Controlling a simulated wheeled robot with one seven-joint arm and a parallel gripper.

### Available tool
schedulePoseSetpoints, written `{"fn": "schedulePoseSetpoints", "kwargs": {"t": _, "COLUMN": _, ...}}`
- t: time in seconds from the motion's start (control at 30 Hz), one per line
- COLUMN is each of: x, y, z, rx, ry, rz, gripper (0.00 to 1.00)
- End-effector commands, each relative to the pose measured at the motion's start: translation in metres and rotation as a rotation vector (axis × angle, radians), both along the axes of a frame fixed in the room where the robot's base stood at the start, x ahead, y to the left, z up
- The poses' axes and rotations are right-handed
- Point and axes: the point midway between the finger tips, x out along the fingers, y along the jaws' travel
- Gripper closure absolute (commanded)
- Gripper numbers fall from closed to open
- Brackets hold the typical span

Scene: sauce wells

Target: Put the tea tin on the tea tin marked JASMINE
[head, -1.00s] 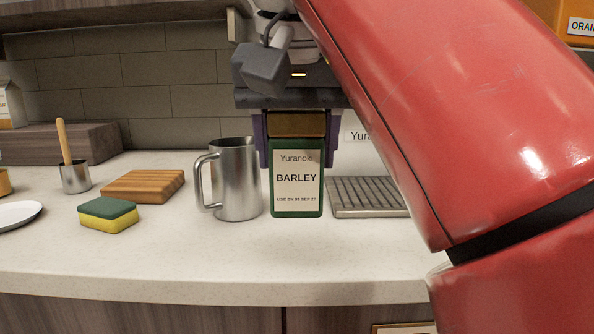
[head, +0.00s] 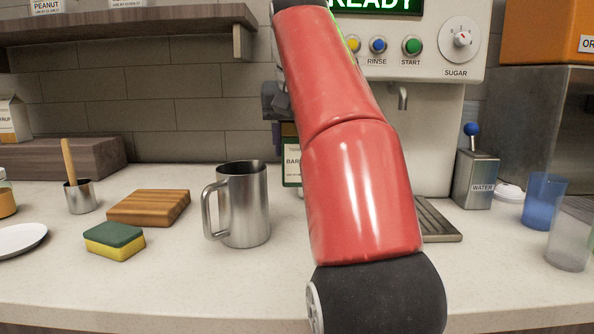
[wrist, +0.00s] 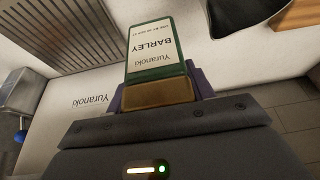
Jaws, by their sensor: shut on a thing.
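The tea tin, green with a brown lid and a white BARLEY label, is in my gripper. In the head view only a strip of this tin (head: 291,165) shows between the steel pitcher and my red arm. In the wrist view the tin (wrist: 155,55) stands out from the jaws, label in view. My gripper (wrist: 158,92) is shut on it at the lid end, with purple fingers on both sides. I cannot tell how high the tin is above the counter. No tin marked JASMINE shows in either view.
A steel pitcher (head: 243,205) stands just left of the tin. A drinks machine (head: 440,120) with a drip tray (head: 440,222) is behind my arm.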

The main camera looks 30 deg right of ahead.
Motion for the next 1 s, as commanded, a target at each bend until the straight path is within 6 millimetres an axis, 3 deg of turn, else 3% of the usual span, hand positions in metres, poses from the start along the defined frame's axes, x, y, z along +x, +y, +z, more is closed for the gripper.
{"fn": "schedulePoseSetpoints", "kwargs": {"t": 0.07, "x": 0.012, "y": -0.007, "z": 0.002, "rx": 0.0, "ry": 0.001, "rz": -0.004, "gripper": 0.75}}
{"fn": "schedulePoseSetpoints", "kwargs": {"t": 0.57, "x": 0.008, "y": -0.004, "z": -0.034, "rx": 0.0, "ry": 0.0, "rz": -0.001, "gripper": 0.75}}
{"fn": "schedulePoseSetpoints", "kwargs": {"t": 0.8, "x": 0.009, "y": -0.004, "z": -0.068, "rx": 0.0, "ry": 0.001, "rz": 0.0, "gripper": 0.75}}
{"fn": "schedulePoseSetpoints", "kwargs": {"t": 1.0, "x": 0.012, "y": -0.006, "z": -0.07, "rx": 0.0, "ry": -0.001, "rz": -0.001, "gripper": 0.75}}
